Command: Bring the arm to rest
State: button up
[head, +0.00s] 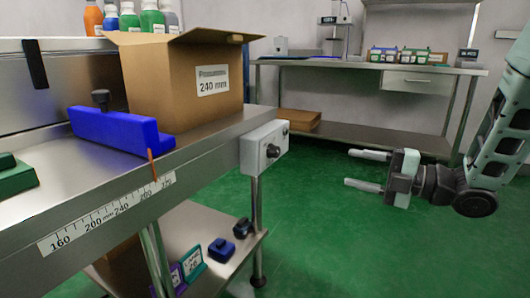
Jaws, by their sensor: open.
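My gripper (367,170) is on the right side of the head view, at the end of my arm (497,130), which comes in from the right edge. Its two pale fingers point left and stand apart with nothing between them. It is in free air over the green floor, to the right of the near steel table and touching nothing.
The near steel table (215,133) holds an open cardboard box (170,85), a blue stop block (115,131) and a ruler scale (105,213). A grey control box (264,147) hangs at its corner. A second bench (350,64) stands behind. Green floor (330,235) is clear between.

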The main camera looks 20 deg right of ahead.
jog(key=w+a+m+g+h+p, duration=0.35)
jog(key=a+m+h+p, duration=0.35)
jog(key=a+m+h, duration=0.4)
jog(key=s+a+r+m+g+h+p, duration=0.15)
jog(key=s+a+m+g, duration=0.3)
jog(key=s, duration=0.85)
jog(key=s+a+r+m+g+p, duration=0.1)
jog(key=s+a+m+g+p, duration=0.35)
jog(key=s, duration=0.85)
notch_tip(320, 180, up, 38)
jog(key=w+n+p, duration=0.1)
jog(key=p, duration=3.5)
jog(key=shift+a+f+n, duration=0.2)
jog(key=shift+a+n, duration=0.2)
jog(key=shift+a, duration=0.05)
